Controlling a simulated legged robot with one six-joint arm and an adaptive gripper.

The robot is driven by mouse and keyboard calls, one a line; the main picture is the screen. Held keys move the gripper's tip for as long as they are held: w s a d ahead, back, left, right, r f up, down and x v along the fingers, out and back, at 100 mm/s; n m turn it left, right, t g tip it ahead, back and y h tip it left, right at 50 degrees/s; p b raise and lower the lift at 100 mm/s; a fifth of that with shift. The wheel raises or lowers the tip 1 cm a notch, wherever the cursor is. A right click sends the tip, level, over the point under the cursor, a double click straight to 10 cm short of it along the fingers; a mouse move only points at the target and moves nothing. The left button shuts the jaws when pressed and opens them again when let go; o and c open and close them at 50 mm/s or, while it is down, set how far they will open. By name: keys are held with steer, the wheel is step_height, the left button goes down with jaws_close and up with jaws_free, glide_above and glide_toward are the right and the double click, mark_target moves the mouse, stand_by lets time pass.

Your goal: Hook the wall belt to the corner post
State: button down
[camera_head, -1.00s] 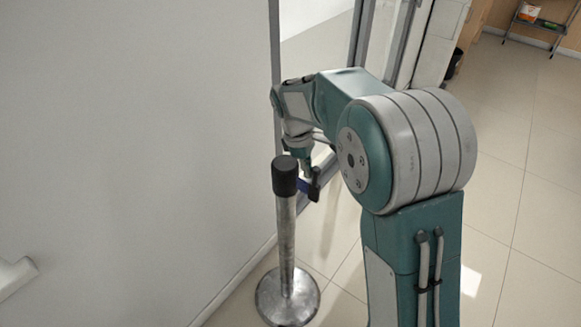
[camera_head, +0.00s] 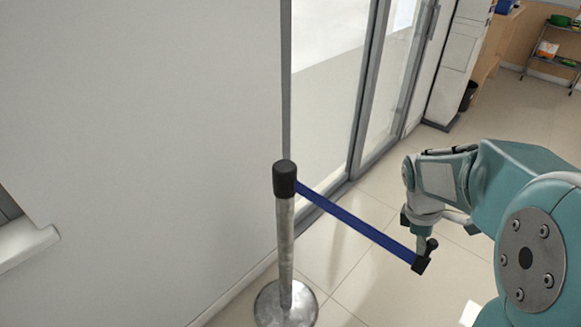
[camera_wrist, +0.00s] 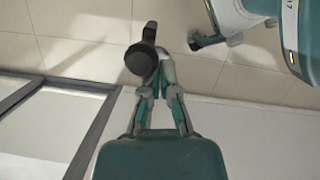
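A steel post with a black cap (camera_head: 285,180) stands upright on a round base by the wall corner. A blue belt (camera_head: 355,222) runs taut from the cap, sloping down to the right to a black end piece (camera_head: 421,263). My gripper (camera_head: 424,238) is at that end piece, well to the right of the post, and appears shut on it. In the wrist view my gripper's fingers (camera_wrist: 160,80) close in at a black round-ended piece (camera_wrist: 139,60). The blue strap cannot be made out there, and the exact finger contact is partly hidden.
A plain wall (camera_head: 140,130) fills the left, close to the post. Glass doors with grey frames (camera_head: 365,100) stand behind the post. A dark bin (camera_head: 468,95) and a shelf (camera_head: 553,60) are far right. The tiled floor between is clear.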

steer(key=s+d, duration=1)
steer(key=d, duration=0.3)
steer(key=s+d, duration=1)
steer(key=d, duration=0.4)
steer(key=s+d, duration=1.1)
steer(key=d, duration=0.3)
steer(key=shift+d, duration=0.25)
